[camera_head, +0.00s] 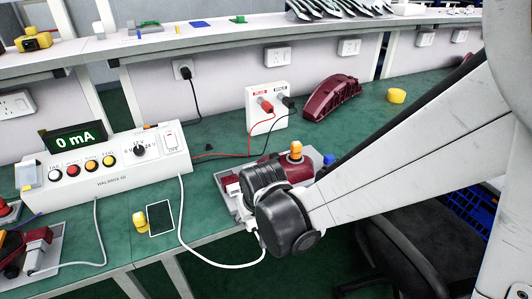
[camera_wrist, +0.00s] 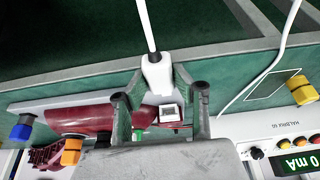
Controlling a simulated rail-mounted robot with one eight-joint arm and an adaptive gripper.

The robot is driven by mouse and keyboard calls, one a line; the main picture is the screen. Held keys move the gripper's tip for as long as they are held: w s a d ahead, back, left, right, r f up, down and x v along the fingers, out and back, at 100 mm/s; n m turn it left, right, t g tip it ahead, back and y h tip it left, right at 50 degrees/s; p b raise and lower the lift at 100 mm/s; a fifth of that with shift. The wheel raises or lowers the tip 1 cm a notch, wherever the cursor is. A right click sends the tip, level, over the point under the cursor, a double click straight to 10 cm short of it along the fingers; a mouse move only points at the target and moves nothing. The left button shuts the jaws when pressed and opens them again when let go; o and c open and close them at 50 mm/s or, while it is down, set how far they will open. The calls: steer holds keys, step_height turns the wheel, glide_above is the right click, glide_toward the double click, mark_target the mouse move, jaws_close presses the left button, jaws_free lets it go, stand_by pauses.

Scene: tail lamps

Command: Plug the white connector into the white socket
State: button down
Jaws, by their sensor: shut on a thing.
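In the wrist view my gripper (camera_wrist: 158,92) is shut on the white connector (camera_wrist: 157,74), with one finger on each side of it. The white cable (camera_wrist: 146,25) runs up from the connector. A small white square piece with a grey face (camera_wrist: 169,112) shows just below the connector, over the dark red tail lamp (camera_wrist: 85,119); it may be the white socket, and I cannot tell whether the two touch. In the head view the lamp (camera_head: 304,165) is partly behind my arm. My gripper's fingers and the connector are hidden there.
A white tester box (camera_head: 110,175) reading 0 mA stands left on the green bench. A white terminal box (camera_head: 266,112) with red and black plugs stands behind the lamp. An orange knob (camera_head: 296,148) rises by the lamp. A black chair (camera_head: 410,250) is below.

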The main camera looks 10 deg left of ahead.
steer(key=shift+w+a+b, duration=0.1)
steer(key=shift+w+a, duration=0.4)
steer(key=shift+w, duration=0.3)
steer(key=shift+w+a+b, duration=0.15)
steer(key=shift+w+a, duration=0.3)
steer(key=shift+w, duration=0.35)
steer(key=shift+w+a+b, duration=0.1)
steer(key=shift+w+a, duration=0.4)
steer(key=shift+w, duration=0.3)
steer(key=shift+w+a+b, duration=0.15)
steer(key=shift+w+b, duration=0.1)
steer(key=shift+b, duration=0.1)
steer(key=shift+w+a, duration=0.3)
steer(key=shift+w, duration=0.2)
steer(key=shift+w+a, duration=0.25)
steer(key=shift+w, duration=0.2)
steer(key=c, duration=1.3)
jaws_free()
steer(key=v, duration=1.2)
steer(key=shift+w, duration=0.1)
